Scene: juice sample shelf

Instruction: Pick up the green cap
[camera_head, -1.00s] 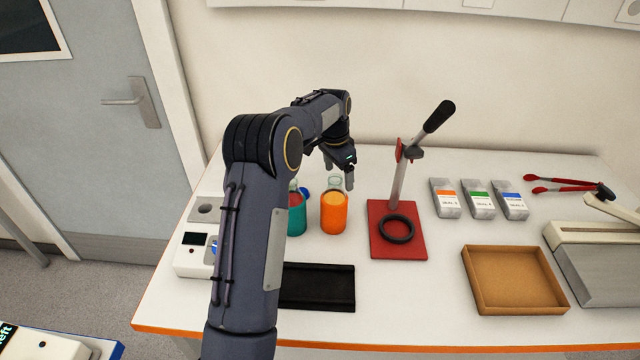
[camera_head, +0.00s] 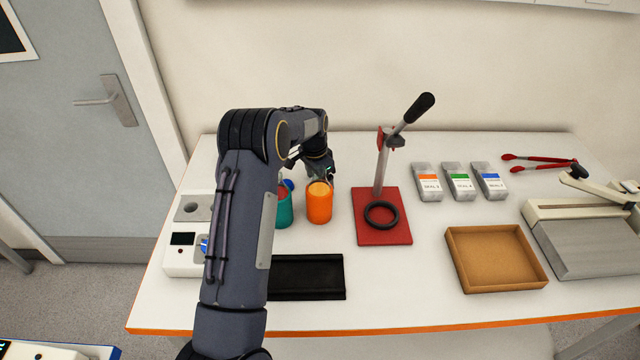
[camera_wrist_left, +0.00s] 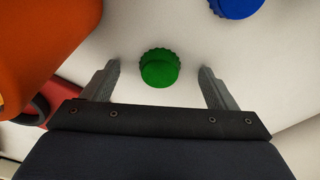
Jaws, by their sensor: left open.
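The green cap (camera_wrist_left: 159,68) lies on the white table in the left wrist view. It sits between the two fingertips of my left gripper (camera_wrist_left: 159,72), with a gap on each side. The gripper is open and holds nothing. In the head view my left gripper (camera_head: 318,172) is low behind the orange bottle (camera_head: 319,203). The green cap is hidden there. My right gripper is not in view.
A blue cap (camera_wrist_left: 237,6) lies near the green one. A teal bottle (camera_head: 284,210) stands beside the orange bottle. A red press stand (camera_head: 382,232) is to the right, with a cardboard tray (camera_head: 497,286) beyond. A black tray (camera_head: 306,300) lies in front.

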